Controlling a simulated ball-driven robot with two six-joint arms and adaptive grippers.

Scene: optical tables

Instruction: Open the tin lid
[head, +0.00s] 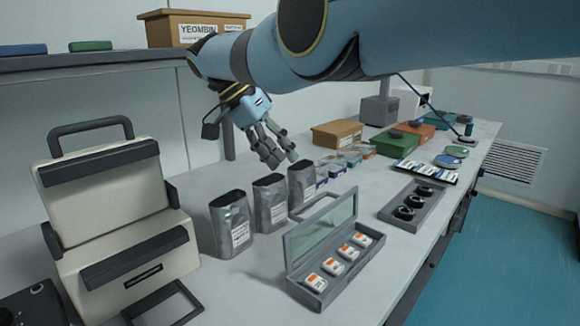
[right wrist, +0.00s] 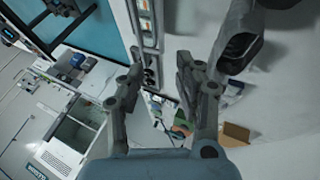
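The grey tin (head: 335,275) sits on the bench in the head view, with several white-and-orange packs in its base. Its lid (head: 322,228), a grey frame with a clear pane, stands raised along the far long side of the base. Part of the tin also shows at the top of the right wrist view (right wrist: 134,14). My right gripper (head: 281,160) is open and empty, above and behind the foil bags, up and left of the tin and apart from it. Its two fingers (right wrist: 159,72) are spread in the right wrist view. My left gripper is out of view.
Several foil bags (head: 270,204) stand just behind the tin. A grey tray (head: 402,221) with black rings lies to its right. A cream-and-grey case (head: 118,222) stands at left. Boxes (head: 338,132) stand farther back. Bare bench shows in front of the bags.

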